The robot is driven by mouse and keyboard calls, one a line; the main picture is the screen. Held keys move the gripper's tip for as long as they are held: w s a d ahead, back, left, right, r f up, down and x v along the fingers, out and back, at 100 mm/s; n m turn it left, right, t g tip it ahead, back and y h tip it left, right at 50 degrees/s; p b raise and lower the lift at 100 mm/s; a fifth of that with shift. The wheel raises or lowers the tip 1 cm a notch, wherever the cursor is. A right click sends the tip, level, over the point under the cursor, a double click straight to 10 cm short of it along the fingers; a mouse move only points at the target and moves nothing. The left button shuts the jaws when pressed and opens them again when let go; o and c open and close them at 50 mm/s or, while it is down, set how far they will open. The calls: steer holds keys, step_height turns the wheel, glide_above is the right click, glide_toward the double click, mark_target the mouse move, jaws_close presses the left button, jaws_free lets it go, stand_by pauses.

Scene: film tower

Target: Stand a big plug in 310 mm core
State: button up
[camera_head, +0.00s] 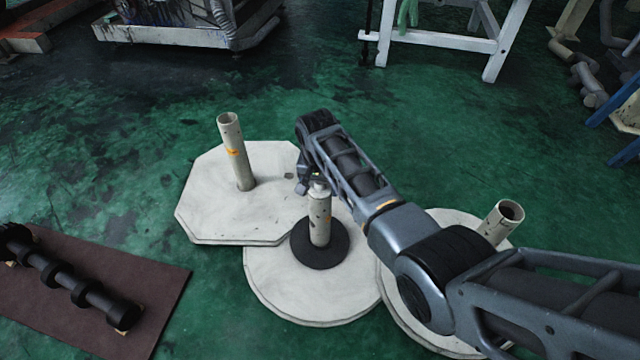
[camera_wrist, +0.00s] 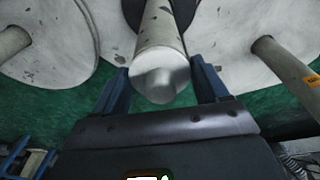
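Three pale upright cores stand on white round or octagonal plates: a left core (camera_head: 236,150), a middle core (camera_head: 320,220) with a black disc (camera_head: 320,244) around its foot, and a right core (camera_head: 501,220), whose top is open. I cannot tell which is 310 mm. A smooth light-metal plug (camera_wrist: 160,85) sits at the top of the middle core, upright and in line with it; how deep it goes is unclear. My gripper (camera_head: 308,184) is at that top. In the wrist view its fingers (camera_wrist: 160,82) stand on either side of the plug, with narrow gaps.
A brown mat (camera_head: 150,290) at the left holds a dark ringed shaft (camera_head: 70,279). A white frame (camera_head: 450,40) stands at the back, and a pallet (camera_head: 160,36) at the back left. Green floor between them is clear.

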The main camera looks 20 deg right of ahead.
steer(key=o, duration=0.4)
steer(key=shift+r, duration=0.1)
steer(key=r+p, duration=0.1)
steer(key=r, duration=0.1)
steer(key=r+p, duration=0.1)
steer(key=r, duration=0.2)
steer(key=r+p, duration=0.2)
steer(key=shift+s+a+r, duration=0.3)
steer(key=shift+s, duration=0.1)
steer(key=shift+f, duration=0.1)
